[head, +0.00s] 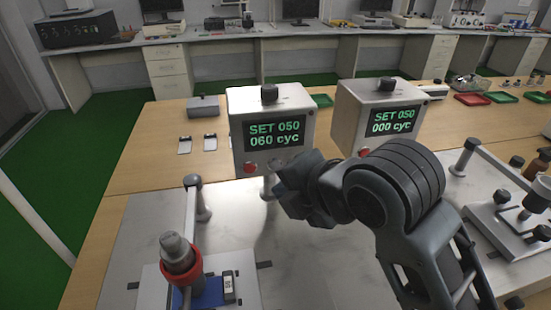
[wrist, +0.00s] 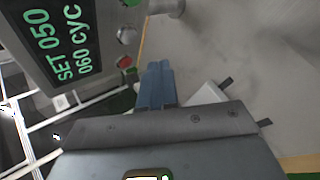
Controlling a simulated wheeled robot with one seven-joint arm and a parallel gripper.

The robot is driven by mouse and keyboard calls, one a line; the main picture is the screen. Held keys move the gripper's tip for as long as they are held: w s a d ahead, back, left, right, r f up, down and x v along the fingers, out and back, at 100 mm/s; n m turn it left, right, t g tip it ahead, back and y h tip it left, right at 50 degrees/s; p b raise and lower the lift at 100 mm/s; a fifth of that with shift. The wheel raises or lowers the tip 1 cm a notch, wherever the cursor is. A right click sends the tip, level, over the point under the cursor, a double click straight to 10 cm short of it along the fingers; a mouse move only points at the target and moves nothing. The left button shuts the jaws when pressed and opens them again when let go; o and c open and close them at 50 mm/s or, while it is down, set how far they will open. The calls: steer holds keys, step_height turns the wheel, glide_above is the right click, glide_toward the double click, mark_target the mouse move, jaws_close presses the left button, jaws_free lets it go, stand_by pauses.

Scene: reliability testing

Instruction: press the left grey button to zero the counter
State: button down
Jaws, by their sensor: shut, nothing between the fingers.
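The left counter box (head: 240,103) is a light grey case with a dark screen reading "SET 050, 060 cyc". A red button (head: 250,168) sits low on its front at the left. In the wrist view a grey button (wrist: 127,36) sits beside the red button (wrist: 124,61), with part of a green one at the top edge. My gripper (head: 284,188) hides part of the box's lower right front in the head view. Its blue-grey fingers (wrist: 157,70) are together and empty, apart from the buttons.
A second box (head: 345,118) stands to the right, reading "SET 050, 000 cyc". A test rig with a red-collared cylinder (head: 181,262) stands front left. Another rig (head: 510,225) stands right. A metal post (wrist: 165,6) is near the box front. The grey plate (head: 135,235) has bare room.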

steer(key=shift+w+a, duration=0.2)
steer(key=shift+w, duration=0.5)
steer(key=shift+w+a, duration=0.2)
steer(key=shift+w, duration=0.45)
stand_by(1.1)
steer(key=shift+w+a, duration=0.15)
steer(key=shift+w, duration=0.25)
steer(key=shift+w, duration=0.35)
stand_by(0.5)
steer(key=shift+s, duration=0.15)
stand_by(0.3)
steer(key=shift+s+b, duration=0.35)
steer(key=shift+s, duration=0.3)
steer(key=s, duration=0.1)
steer(key=s+d+b, duration=0.1)
steer(key=s, duration=0.2)
steer(key=shift+s+d+b, duration=0.35)
steer(key=shift+s, duration=0.05)
